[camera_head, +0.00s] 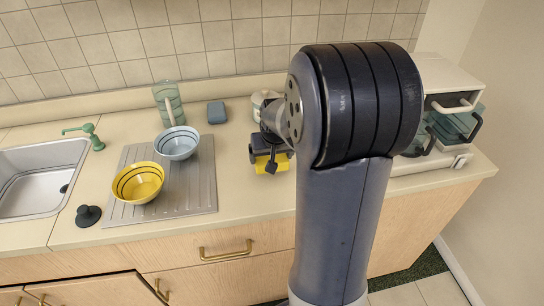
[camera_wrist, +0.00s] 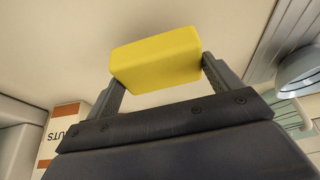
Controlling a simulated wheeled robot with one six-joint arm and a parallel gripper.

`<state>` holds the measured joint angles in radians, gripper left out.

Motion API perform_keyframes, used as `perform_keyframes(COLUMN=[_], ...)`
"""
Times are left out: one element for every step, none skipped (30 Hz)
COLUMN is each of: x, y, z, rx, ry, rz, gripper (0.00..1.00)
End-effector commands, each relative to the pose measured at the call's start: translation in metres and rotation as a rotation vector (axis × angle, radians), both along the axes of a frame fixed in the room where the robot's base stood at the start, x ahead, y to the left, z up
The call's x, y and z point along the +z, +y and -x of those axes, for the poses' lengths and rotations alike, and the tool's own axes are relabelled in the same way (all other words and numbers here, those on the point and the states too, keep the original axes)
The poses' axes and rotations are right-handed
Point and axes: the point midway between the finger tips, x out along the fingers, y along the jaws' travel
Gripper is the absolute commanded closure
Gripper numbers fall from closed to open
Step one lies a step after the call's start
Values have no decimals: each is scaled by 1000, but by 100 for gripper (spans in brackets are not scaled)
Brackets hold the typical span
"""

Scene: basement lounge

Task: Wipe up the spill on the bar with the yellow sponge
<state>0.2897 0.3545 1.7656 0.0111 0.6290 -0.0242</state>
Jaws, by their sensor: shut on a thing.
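The yellow sponge (camera_wrist: 157,60) is between the two fingers of my gripper (camera_wrist: 162,88) in the wrist view, and the gripper is shut on it. In the head view, the sponge (camera_head: 268,164) shows as a yellow patch under my gripper (camera_head: 270,155), over the bar (camera_head: 250,205) just right of the drainboard. My arm covers much of the bar there. I cannot tell whether the sponge touches the bar. No spill can be made out in either view; part of the bar is hidden behind my arm.
A yellow bowl (camera_head: 137,182) and a pale blue bowl (camera_head: 177,143) sit on the metal drainboard (camera_head: 200,190). A striped glass (camera_head: 168,105), a blue-grey block (camera_head: 217,112) and a sink (camera_head: 40,180) are left. A white appliance (camera_head: 445,90) stands right. The bar's front edge is close.

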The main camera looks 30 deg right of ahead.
Motion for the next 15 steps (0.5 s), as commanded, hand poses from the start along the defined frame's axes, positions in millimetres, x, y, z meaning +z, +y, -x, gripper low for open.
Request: perform_keyframes(x=[7, 9, 12, 14, 16, 19, 21, 23, 26, 28, 30, 33, 35, 37, 39], y=[0, 0, 1, 1, 1, 1, 1, 1, 1, 1, 2, 2, 2, 2, 2], z=[0, -1, -1, -1, -1, -1, -1, -2, -2, -2, -2, -2, -3, -3, -3], rx=[0, 1, 1, 1, 1, 2, 2, 2, 2, 2, 3, 3, 3, 3, 3], ry=[-1, -1, 0, 0, 0, 0, 0, 0, -1, -1, -1, -1, -1, -1, -1], rz=[0, 1, 0, 0, 0, 1, 1, 1, 1, 0, 0, 0, 0, 0, 0], gripper=[33, 33, 33, 33, 33, 33, 33, 33, 33, 33, 33, 33, 33, 33, 33])
